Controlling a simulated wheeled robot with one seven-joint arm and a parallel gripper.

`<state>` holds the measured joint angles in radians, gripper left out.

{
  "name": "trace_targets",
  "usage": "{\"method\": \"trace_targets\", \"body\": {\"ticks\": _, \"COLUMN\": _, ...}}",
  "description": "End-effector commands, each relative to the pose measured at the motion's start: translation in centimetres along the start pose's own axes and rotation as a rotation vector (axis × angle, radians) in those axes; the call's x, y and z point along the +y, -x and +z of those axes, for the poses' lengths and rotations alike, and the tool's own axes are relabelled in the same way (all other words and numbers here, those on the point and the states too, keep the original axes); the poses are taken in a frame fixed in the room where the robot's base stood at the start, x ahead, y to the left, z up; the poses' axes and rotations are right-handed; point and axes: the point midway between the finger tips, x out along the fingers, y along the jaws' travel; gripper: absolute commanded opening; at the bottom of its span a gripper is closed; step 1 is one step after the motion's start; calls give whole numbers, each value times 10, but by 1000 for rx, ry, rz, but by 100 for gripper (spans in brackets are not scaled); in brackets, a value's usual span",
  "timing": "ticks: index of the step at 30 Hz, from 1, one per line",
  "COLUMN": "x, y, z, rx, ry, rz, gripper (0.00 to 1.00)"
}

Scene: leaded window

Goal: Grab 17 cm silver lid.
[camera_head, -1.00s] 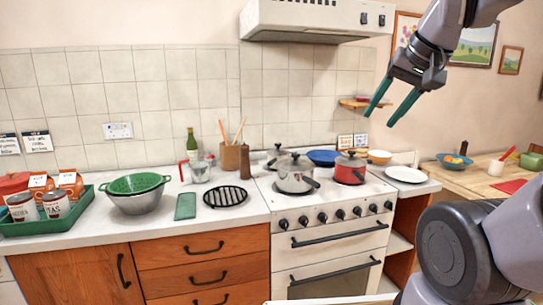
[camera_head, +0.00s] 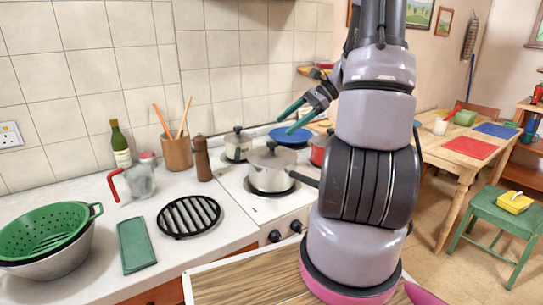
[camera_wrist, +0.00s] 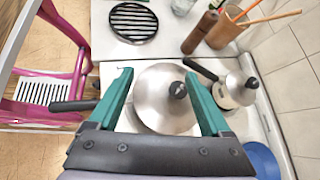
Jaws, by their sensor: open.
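A silver lid (camera_head: 270,157) with a dark knob sits on a silver pot (camera_head: 270,178) on the stove; the lid also shows in the wrist view (camera_wrist: 152,98). A smaller lidded pot (camera_head: 238,150) stands behind it and shows at the right in the wrist view (camera_wrist: 237,90). I cannot tell by size which lid is 17 cm. My gripper (camera_head: 285,124) is open and empty, with green fingers. In the wrist view its fingers (camera_wrist: 158,74) appear either side of the larger lid and its knob, seemingly above it. My arm hides part of the stove.
A red pot (camera_head: 318,152) and a blue plate (camera_head: 291,136) are close by on the stove. A pepper mill (camera_head: 202,158), utensil pot (camera_head: 177,153) and black trivet (camera_head: 188,216) are to the left. A pink chair (camera_wrist: 45,65) shows in the wrist view.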

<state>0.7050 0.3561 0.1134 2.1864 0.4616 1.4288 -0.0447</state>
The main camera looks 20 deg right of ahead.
Motion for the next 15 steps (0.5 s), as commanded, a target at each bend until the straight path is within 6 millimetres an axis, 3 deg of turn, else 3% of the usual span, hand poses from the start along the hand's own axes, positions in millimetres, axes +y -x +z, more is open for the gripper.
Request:
{"method": "trace_targets", "body": {"ticks": 1, "x": -3, "y": 1, "z": -21, "rx": -56, "ry": -77, "rz": -34, "gripper": 82}}
{"method": "trace_targets", "body": {"ticks": 6, "x": -12, "y": 6, "z": -66, "rx": -205, "ry": -251, "rz": -136, "gripper": 82}}
{"method": "trace_targets", "body": {"ticks": 10, "x": -15, "y": 8, "z": -84, "rx": -263, "ry": -315, "rz": -181, "gripper": 82}}
{"method": "trace_targets", "body": {"ticks": 15, "x": -20, "y": -8, "z": -84, "rx": -284, "ry": -333, "rz": -192, "gripper": 82}}
